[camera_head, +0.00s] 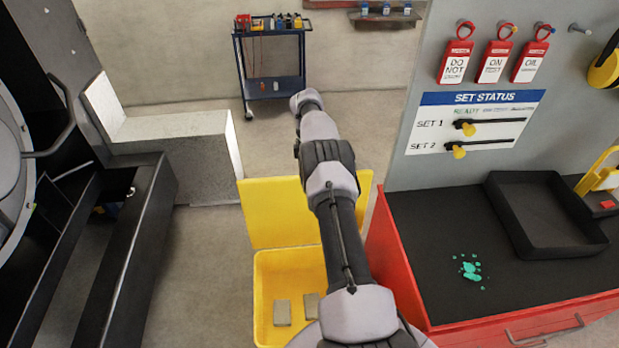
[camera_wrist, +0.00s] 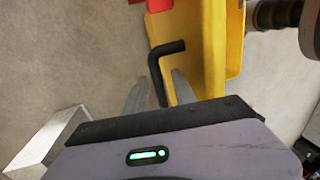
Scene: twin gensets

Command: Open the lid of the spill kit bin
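The yellow spill kit bin (camera_head: 262,290) stands on the floor below my arm in the head view. Its yellow lid (camera_head: 275,212) is raised and stands up at the bin's far side, so the inside shows, with grey pads (camera_head: 283,312) in it. In the wrist view, a yellow panel (camera_wrist: 215,45) carries a bent black handle (camera_wrist: 155,68). My gripper (camera_wrist: 159,76) has its fingers apart, one on each side of the handle, with narrow gaps seeming to show. The fingers are not visible in the head view.
A red cabinet (camera_head: 385,262) stands close on the bin's right, with a black tray (camera_head: 550,244) on its top. A pale block (camera_head: 205,165) and a dark frame (camera_head: 140,235) are on the left. A blue cart (camera_head: 272,88) stands by the wall. Floor behind the bin is clear.

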